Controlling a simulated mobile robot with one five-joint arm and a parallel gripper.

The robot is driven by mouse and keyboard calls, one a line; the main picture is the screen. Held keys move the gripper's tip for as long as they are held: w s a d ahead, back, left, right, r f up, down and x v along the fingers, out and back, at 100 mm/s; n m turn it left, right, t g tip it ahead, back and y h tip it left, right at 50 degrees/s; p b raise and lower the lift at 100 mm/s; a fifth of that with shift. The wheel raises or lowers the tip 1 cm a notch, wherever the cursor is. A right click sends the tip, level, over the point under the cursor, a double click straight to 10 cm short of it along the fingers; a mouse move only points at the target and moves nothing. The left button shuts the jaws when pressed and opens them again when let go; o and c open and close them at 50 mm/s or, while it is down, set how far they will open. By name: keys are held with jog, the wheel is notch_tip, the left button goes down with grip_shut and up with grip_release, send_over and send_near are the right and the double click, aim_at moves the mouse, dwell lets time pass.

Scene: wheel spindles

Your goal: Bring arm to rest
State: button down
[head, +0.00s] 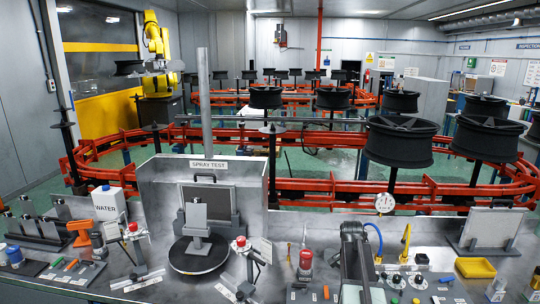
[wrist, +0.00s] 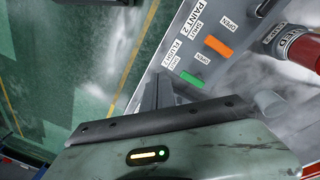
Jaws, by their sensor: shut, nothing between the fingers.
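My gripper (wrist: 160,92) shows in the wrist view with its grey fingers together and nothing between them. It is over the bench edge, beside a light panel (wrist: 188,42) labelled PAINT 2 and FLUSH 2. In the head view my arm (head: 356,260) rises from the bottom edge, right of centre; I cannot make out the fingertips there.
A red container (wrist: 297,45) stands right of the panel; a red-topped container (head: 305,262) stands left of my arm. The spray test booth (head: 155,200) is further left. Green floor (wrist: 75,60) lies left of the bench edge.

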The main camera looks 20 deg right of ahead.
jog(key=s+a+f+n+t+y+b, duration=0.1)
jog(key=a+n, duration=1.3)
jog(key=a, duration=2)
jog(key=shift+s+a+f, duration=0.2)
jog(key=shift+s+a, duration=0.15)
jog(key=shift+s, duration=0.1)
jog(key=c, duration=1.4)
grip_release()
jog(key=shift+o, duration=0.2)
